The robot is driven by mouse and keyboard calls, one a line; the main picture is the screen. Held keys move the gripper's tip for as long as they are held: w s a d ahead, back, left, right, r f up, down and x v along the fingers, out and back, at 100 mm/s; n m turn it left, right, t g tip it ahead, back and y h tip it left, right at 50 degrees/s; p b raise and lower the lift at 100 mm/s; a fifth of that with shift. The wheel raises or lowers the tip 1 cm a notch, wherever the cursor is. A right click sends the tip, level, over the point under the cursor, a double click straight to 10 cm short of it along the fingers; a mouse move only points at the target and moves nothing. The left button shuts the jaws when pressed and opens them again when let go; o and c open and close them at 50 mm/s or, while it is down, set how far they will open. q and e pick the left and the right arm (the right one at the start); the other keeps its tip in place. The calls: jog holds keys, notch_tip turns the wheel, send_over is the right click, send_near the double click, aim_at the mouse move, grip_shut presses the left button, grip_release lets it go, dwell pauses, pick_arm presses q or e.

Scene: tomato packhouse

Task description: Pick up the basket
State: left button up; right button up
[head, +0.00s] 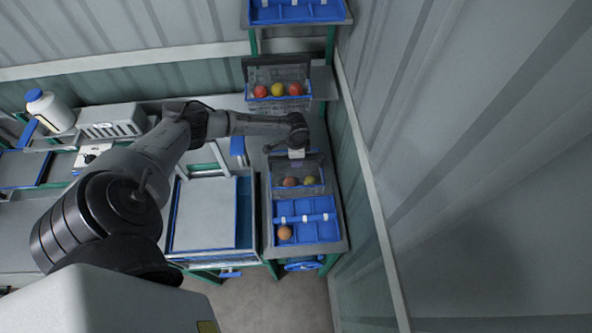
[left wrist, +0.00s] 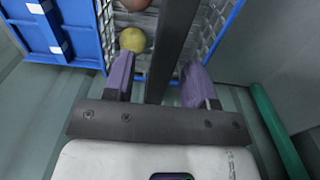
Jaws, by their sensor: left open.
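A wire-mesh basket (head: 298,191) with a blue rim holds two tomatoes, one orange-red (head: 289,182) and one yellowish (head: 309,181). It stands on the bench on the right, in the middle of the head view. My left gripper (head: 297,154) is over the back part of this basket. In the left wrist view the jaws (left wrist: 158,62) are open, with purple fingers on either side of a dark bar, which looks like the basket's handle (left wrist: 174,40). Both fingers look apart from the bar. The mesh wall (left wrist: 207,25) shows beyond. My right gripper is not in view.
A blue divided tray (head: 306,218) with one orange tomato stands in front of the basket. A second basket (head: 279,103) with three tomatoes stands behind. A corrugated wall is close on the right. A flat-topped cart (head: 206,215) stands to the left.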

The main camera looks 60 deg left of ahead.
pick_arm(q)
jog(key=shift+f, duration=0.25)
grip_shut()
dwell(0.3)
